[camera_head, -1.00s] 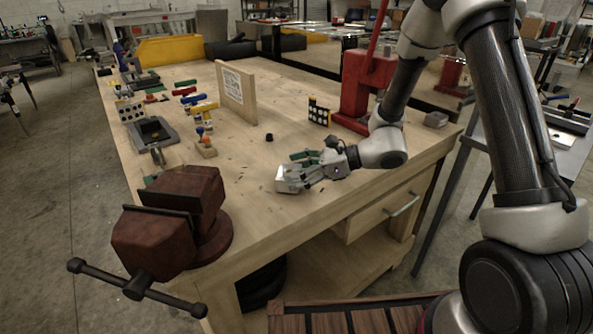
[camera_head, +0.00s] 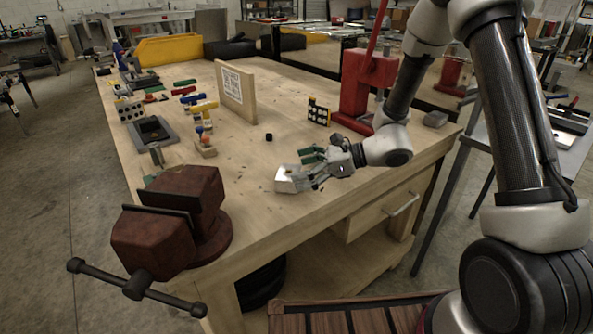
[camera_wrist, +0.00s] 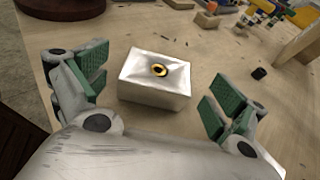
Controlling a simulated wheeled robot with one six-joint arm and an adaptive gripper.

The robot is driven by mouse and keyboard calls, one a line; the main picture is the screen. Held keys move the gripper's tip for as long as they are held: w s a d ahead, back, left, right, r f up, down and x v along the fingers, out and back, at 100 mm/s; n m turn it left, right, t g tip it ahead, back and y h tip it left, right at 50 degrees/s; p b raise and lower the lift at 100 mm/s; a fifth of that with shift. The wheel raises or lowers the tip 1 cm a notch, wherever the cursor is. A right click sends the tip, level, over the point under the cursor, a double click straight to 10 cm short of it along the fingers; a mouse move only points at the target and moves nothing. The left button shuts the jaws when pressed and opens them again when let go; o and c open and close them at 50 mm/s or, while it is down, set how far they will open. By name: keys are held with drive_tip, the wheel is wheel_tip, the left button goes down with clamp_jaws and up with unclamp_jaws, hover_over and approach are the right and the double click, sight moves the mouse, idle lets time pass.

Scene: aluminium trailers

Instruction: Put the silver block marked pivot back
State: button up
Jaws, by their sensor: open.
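The silver block (camera_head: 287,181) sits on the wooden workbench near its front edge. The wrist view shows the silver block (camera_wrist: 152,88) from above, with a dark ring edged in yellow on its top; no lettering can be read. My gripper (camera_head: 308,169) is at the block's right side in the head view, low over the bench. In the wrist view my gripper (camera_wrist: 157,88) is open, with one green-padded finger on each side of the block and gaps between pads and block. Nothing is held.
A red-brown vise (camera_head: 170,220) stands at the bench's near left corner. A wooden board with a paper sign (camera_head: 235,88) stands upright mid-bench. A red press (camera_head: 365,85) is behind my wrist. A small black cylinder (camera_head: 269,137) lies behind the block. Bench left of the block is clear.

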drive_tip(key=v, duration=1)
drive_tip(key=shift+s+d+r, duration=0.15)
drive_tip(key=shift+d, duration=0.2)
drive_tip(key=s+d+r+n+g+h, duration=0.3)
drive_tip(key=s+r+n, duration=0.2)
drive_tip(key=s+n, duration=0.25)
drive_tip(key=s+d+r+n+t+h, duration=0.2)
drive_tip(key=s+d+r+n+h, duration=0.3)
drive_tip(key=d, duration=0.4)
drive_tip(key=s+d+r+n+t+h, duration=0.2)
drive_tip(key=s+d+r+n+h, duration=0.3)
drive_tip(key=s+d+n, duration=0.2)
drive_tip(key=s+d, duration=0.2)
drive_tip(key=d, duration=0.1)
drive_tip(key=shift+n+t+h, duration=0.35)
drive_tip(key=shift+t+h, duration=0.05)
